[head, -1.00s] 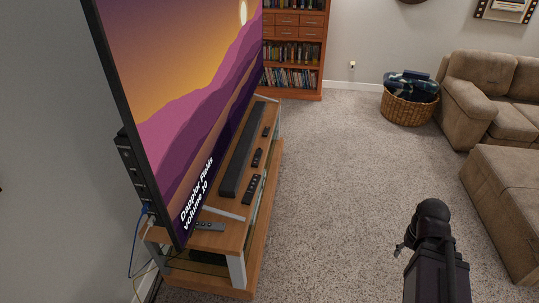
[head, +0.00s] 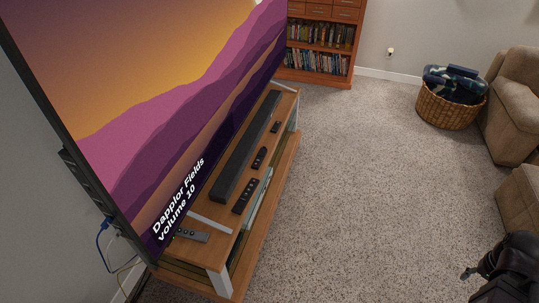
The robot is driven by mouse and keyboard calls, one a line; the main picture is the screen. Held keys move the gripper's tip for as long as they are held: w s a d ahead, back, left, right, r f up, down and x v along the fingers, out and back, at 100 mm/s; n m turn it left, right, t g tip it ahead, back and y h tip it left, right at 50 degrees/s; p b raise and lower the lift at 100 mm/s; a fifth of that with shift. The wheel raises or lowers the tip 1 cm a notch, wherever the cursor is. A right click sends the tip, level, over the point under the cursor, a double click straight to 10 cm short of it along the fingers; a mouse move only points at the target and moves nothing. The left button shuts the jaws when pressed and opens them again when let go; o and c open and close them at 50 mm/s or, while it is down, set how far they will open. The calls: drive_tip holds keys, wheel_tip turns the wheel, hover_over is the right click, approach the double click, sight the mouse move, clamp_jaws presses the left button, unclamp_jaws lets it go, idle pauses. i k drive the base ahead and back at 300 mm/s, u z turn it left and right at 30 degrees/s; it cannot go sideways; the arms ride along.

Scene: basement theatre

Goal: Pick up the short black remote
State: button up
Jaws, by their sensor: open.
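Two small black remotes lie on the wooden TV stand (head: 225,257), in front of the soundbar. One short black remote (head: 259,157) is near the middle, and a smaller dark one (head: 275,127) is farther back. A longer black remote (head: 245,196) lies nearer to me. I cannot tell for sure which of the two small ones is the task's remote. My gripper (head: 468,273) is at the lower right, over the carpet, far from all the remotes. It is open, and only a small part of its fingers shows beside the dark arm.
A grey remote (head: 191,236) lies at the stand's near end. The black soundbar (head: 246,147) and large television (head: 150,90) line the stand's left side. A wicker basket (head: 447,108), sofa (head: 516,95) and bookcase (head: 318,62) stand beyond. The carpet (head: 370,190) between is clear.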

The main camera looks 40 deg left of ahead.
sight(257, 167)
drive_tip(key=i, duration=0.85)
drive_tip(key=u, duration=0.55)
drive_tip(key=i, duration=0.65)
drive_tip(key=u, duration=0.75)
drive_tip(key=i, duration=0.65)
drive_tip(key=u, duration=0.35)
